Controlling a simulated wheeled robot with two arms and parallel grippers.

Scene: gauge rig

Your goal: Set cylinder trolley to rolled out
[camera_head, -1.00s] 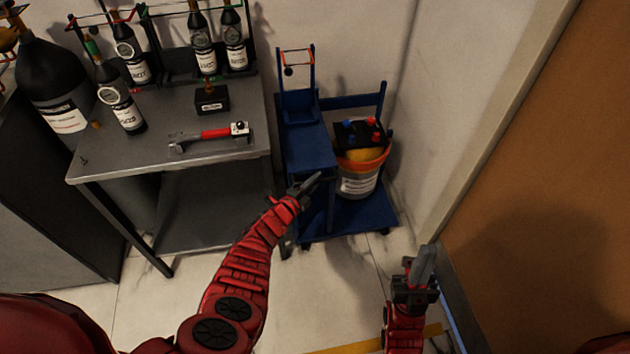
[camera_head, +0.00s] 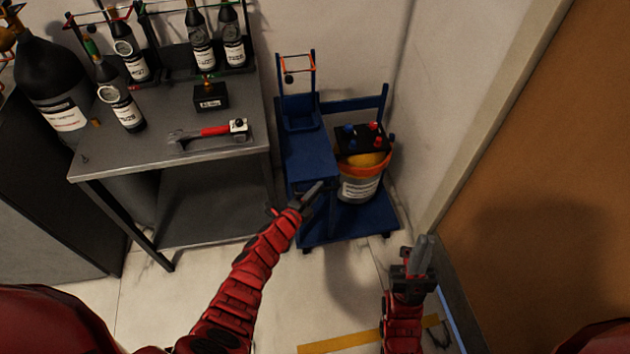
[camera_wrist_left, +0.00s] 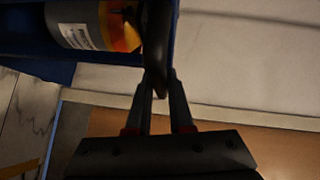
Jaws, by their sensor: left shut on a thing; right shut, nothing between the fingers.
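The blue cylinder trolley (camera_head: 308,156) stands on the floor right of the grey table, against the back wall. It has upright posts, an orange bar at its top and a low base plate (camera_head: 350,223). My left gripper (camera_head: 314,192) is at its near side. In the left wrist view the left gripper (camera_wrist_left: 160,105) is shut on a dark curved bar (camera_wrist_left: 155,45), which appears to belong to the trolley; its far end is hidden. My right gripper (camera_head: 424,247) is shut and empty, pointing up, in front of the trolley to the right.
A labelled bucket (camera_head: 359,187) with an orange rim stands on the trolley base, a black box (camera_head: 362,140) above it. A brown door (camera_head: 550,150) is right.

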